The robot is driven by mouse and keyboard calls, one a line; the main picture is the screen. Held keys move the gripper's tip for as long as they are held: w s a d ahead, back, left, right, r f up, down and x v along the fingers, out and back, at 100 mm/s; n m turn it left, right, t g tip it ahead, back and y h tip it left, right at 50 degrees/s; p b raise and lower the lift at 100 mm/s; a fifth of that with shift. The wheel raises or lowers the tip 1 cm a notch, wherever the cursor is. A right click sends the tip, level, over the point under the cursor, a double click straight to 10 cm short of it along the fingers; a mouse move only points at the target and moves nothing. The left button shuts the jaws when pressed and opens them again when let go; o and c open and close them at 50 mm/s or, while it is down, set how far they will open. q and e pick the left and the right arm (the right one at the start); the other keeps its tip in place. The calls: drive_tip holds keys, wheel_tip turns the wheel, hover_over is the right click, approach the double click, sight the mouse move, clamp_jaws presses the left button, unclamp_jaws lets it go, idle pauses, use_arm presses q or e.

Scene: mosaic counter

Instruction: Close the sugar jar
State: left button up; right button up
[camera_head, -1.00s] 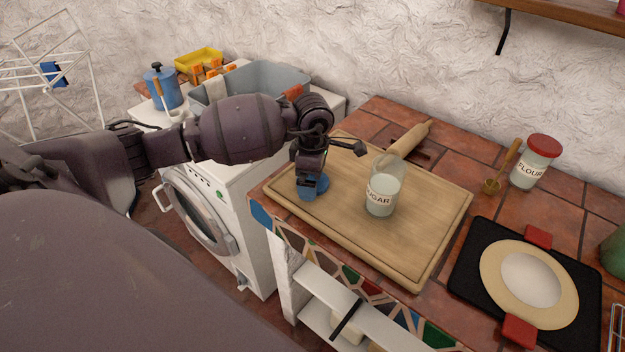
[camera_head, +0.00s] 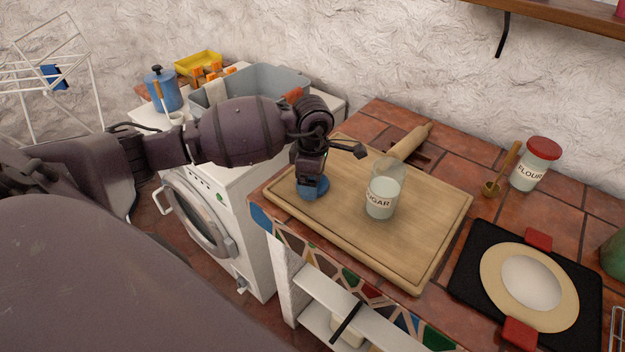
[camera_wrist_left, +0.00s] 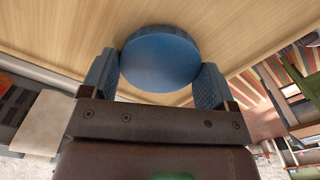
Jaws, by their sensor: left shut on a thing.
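The sugar jar (camera_head: 382,194) is a clear glass jar labelled SUGAR, standing upright with its top open on the wooden cutting board (camera_head: 425,230). A round blue lid (camera_head: 313,190) is at the left part of the board, left of the jar. My left gripper (camera_head: 311,186) points down at the lid and is shut on it. In the left wrist view the blue lid (camera_wrist_left: 160,58) sits between the two blue fingertips of the left gripper (camera_wrist_left: 158,78). Whether the lid touches the board I cannot tell. My right gripper is not in view.
A rolling pin (camera_head: 408,143) lies at the board's back edge, behind the jar. A flour jar (camera_head: 531,170) with a red lid and a wooden scoop (camera_head: 503,170) stand at right. A black tray (camera_head: 468,262) holds a plate. The board between lid and jar is clear.

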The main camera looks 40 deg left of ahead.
use_arm(q)
wheel_tip(320, 180, up, 20)
drive_tip(key=shift+f, duration=0.15)
drive_tip(key=shift+f, duration=0.1)
idle(0.5)
